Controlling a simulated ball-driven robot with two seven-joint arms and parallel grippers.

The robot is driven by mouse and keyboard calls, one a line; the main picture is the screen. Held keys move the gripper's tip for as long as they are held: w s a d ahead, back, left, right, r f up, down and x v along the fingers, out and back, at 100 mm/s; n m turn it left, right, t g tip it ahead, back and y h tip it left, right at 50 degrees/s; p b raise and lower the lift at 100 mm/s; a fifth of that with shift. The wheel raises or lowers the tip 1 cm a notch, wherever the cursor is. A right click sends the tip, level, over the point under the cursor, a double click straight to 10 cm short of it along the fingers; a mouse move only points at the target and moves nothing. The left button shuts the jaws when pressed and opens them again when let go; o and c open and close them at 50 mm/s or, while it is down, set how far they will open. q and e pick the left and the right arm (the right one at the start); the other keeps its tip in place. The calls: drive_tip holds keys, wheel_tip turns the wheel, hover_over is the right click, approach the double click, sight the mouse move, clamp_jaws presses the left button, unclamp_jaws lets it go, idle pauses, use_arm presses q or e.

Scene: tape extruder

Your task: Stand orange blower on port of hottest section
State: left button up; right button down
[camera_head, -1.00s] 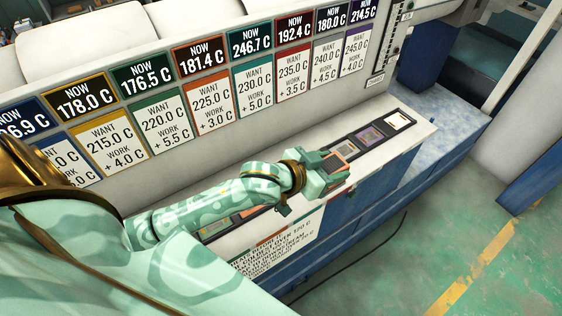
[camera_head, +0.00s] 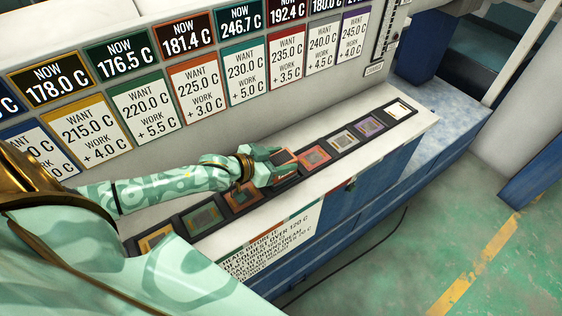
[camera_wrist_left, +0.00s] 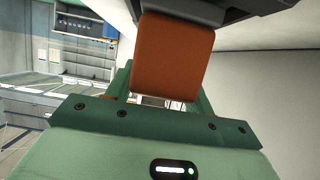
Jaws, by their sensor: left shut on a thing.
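My left gripper (camera_head: 280,165) is shut on the orange blower (camera_wrist_left: 172,60), whose orange block fills the upper middle of the left wrist view. In the head view only a small orange part of the blower (camera_head: 286,158) shows between the fingers. The gripper is over the port strip, between the orange-framed port (camera_head: 240,197) and the red-framed port (camera_head: 313,157), and covers the port there. I cannot tell whether the blower touches it. Among readable NOW signs, the teal one (camera_head: 239,17) is highest, 246.7 C. My right gripper is not in view.
The strip also has yellow (camera_head: 156,239), green (camera_head: 202,217), grey (camera_head: 343,141), purple (camera_head: 370,127) and white (camera_head: 398,110) ports. The sign wall (camera_head: 200,85) rises behind the strip. A notice (camera_head: 265,245) hangs in front. Green floor (camera_head: 440,215) is clear at right.

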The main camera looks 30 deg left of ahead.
use_arm(q)
drive_tip(key=shift+w+f, duration=0.1)
drive_tip(key=shift+w, duration=0.05)
drive_tip(key=o, duration=1.3)
drive_tip(key=shift+f, duration=0.2)
drive_tip(key=o, duration=0.3)
drive_tip(key=shift+r, duration=0.1)
drive_tip(key=shift+s+r, duration=0.15)
drive_tip(key=shift+s, duration=0.1)
drive_tip(key=p+v, duration=0.3)
drive_tip(key=v, duration=0.8)
drive_tip(key=shift+s+a+p, duration=0.2)
drive_tip(key=shift+s+p, duration=0.1)
